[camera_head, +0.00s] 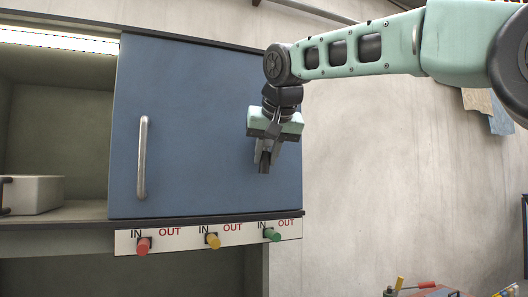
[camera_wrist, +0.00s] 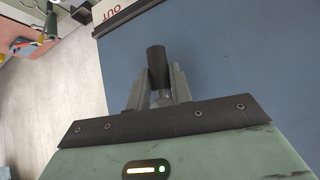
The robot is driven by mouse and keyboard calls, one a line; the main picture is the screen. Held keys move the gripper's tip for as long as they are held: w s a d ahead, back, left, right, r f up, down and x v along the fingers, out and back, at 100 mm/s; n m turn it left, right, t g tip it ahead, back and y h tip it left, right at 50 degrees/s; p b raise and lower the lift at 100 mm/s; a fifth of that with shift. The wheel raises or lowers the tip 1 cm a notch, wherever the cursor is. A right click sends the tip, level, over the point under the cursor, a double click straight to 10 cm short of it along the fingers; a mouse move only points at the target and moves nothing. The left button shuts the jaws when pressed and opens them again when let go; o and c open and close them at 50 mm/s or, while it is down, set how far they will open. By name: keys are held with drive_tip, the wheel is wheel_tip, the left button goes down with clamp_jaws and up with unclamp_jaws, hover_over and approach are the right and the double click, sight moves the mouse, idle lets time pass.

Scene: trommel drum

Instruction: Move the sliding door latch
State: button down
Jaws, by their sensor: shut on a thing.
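The sliding door (camera_head: 200,120) is a flat blue panel on the front of a cabinet, with its right part behind my gripper in the head view. It fills the right side of the wrist view (camera_wrist: 240,60). My gripper (camera_head: 266,153) is at the right side of the door, pointing down. In the wrist view my gripper (camera_wrist: 159,86) is shut on a dark cylindrical piece, which looks like the latch (camera_wrist: 157,62). Its base and how it joins the door are hidden by the fingers.
A metal bar handle (camera_head: 142,158) stands upright on the door's left side. Below are red (camera_head: 143,245), yellow (camera_head: 212,241) and green (camera_head: 272,234) knobs marked IN and OUT. The cabinet is open at left, with a white box (camera_head: 35,194) inside.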

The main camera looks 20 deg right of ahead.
drive_tip(key=shift+d+h, duration=0.1)
drive_tip(key=shift+h, duration=0.3)
drive_tip(key=shift+d, duration=0.1)
drive_tip(key=c, duration=1.3)
unclamp_jaws()
drive_tip(key=shift+o, duration=0.2)
drive_tip(key=b+v, duration=0.1)
drive_tip(key=v, duration=1.6)
drive_tip(key=shift+s, duration=0.15)
drive_tip(key=shift+r, duration=0.1)
